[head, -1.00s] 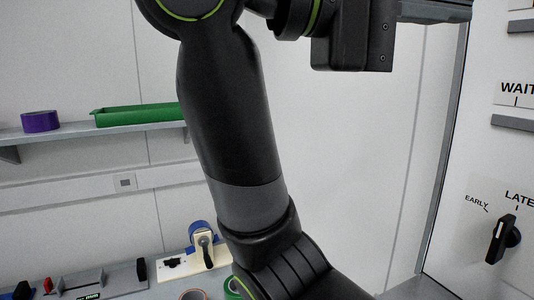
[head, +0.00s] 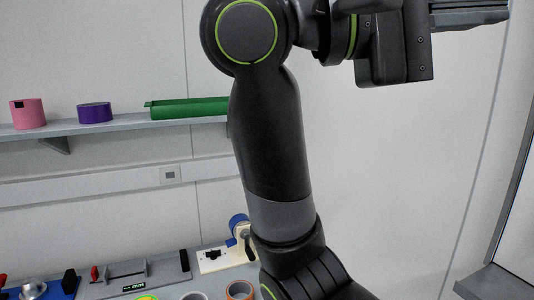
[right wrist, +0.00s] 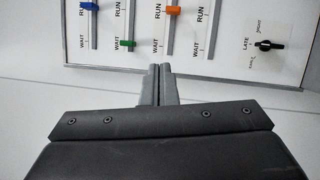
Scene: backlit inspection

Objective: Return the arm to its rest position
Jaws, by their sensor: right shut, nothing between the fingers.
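My right arm rises through the middle of the head view and bends to the right at the top. Its gripper (head: 490,12) points right near the upper right corner, partly cut off by the frame edge. In the right wrist view the two grey fingers (right wrist: 158,84) lie together, shut and empty, in front of the white wall below a panel. They touch nothing that I can see. My left gripper is not in view.
The white panel (right wrist: 222,52) has several coloured sliders and a black rotary knob (right wrist: 268,45). A shelf (head: 110,129) holds a pink roll (head: 28,114), a purple roll (head: 95,113) and a green tray (head: 188,108). A cluttered bench (head: 140,282) lies below.

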